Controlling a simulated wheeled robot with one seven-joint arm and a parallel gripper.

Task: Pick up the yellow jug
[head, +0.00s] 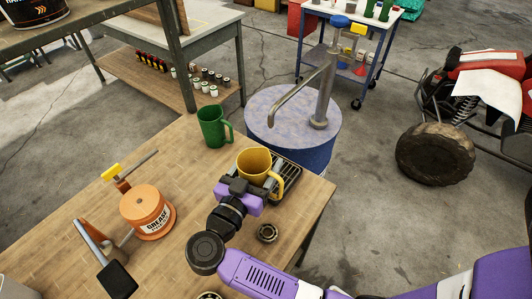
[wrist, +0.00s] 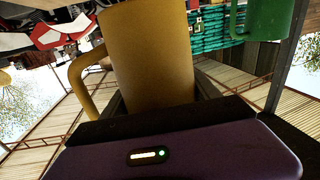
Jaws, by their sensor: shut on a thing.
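The yellow jug (head: 256,163) is upright near the right end of the wooden workbench (head: 60,225), at the black slotted tray (head: 290,172). My gripper (head: 240,185) reaches it from the near side and is shut on it. In the wrist view the yellow jug (wrist: 150,60) fills the middle, close to the purple gripper body (wrist: 170,150), with its handle at the left. The fingertips are mostly hidden. I cannot tell whether the jug touches the tray or is a little above it.
A green jug (head: 213,127) stands just behind and left. An orange grease tub (head: 147,212) is at the left. A small round bearing (head: 267,232) lies near my arm. A blue drum with a pump (head: 292,120) stands beyond the bench edge.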

